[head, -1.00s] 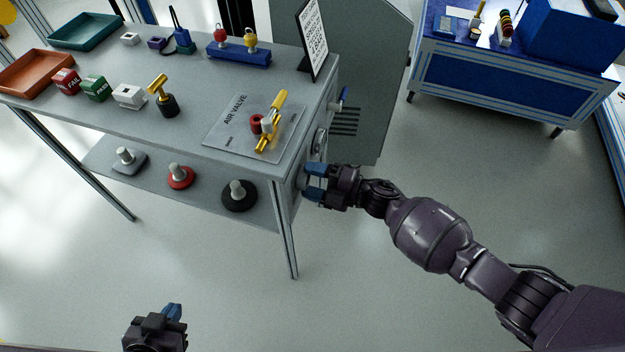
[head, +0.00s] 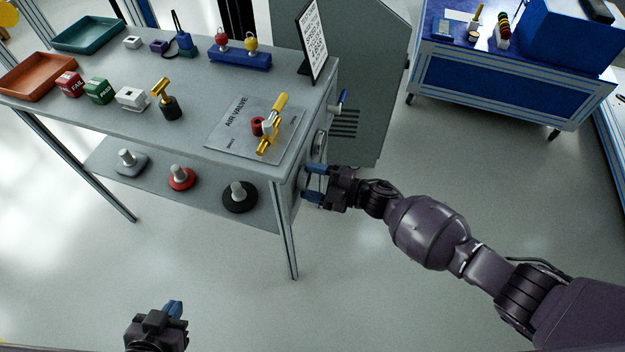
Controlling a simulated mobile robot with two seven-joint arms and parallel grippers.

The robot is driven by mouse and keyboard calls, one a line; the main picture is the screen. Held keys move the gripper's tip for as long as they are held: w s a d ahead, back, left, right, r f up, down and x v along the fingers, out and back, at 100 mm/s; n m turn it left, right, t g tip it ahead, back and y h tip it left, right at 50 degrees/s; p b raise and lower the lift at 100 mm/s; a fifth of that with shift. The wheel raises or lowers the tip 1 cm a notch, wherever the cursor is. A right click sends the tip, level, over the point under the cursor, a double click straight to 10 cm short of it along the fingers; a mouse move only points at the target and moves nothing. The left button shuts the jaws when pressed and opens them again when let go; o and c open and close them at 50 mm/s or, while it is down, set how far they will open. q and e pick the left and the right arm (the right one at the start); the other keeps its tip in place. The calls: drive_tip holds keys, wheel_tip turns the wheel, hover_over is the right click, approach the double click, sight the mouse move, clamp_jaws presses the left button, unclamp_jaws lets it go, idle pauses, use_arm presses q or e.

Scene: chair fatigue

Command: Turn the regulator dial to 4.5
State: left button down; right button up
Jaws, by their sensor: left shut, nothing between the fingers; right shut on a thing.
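The regulator dial (head: 305,184) is on the side panel at the right end of the grey workbench. It is small and mostly hidden by my fingers, and its scale cannot be read. My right gripper (head: 312,184) reaches it from the right, with one blue fingertip above and one below, shut on the dial. My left gripper (head: 174,311) is shut and empty, low in the picture, well in front of the bench and apart from everything.
A round gauge (head: 320,142) and a blue-handled valve (head: 341,98) sit on the same side panel, close above my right gripper. The bench top (head: 200,75) holds an air valve plate (head: 228,135) and several items. Open floor lies in front.

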drive_tip(key=o, duration=0.9)
drive_tip(key=shift+d, duration=0.1)
drive_tip(key=p+v, duration=0.1)
drive_tip(key=v, duration=0.9)
drive_tip(key=shift+s+d, duration=0.15)
drive_tip(key=shift+d, duration=0.15)
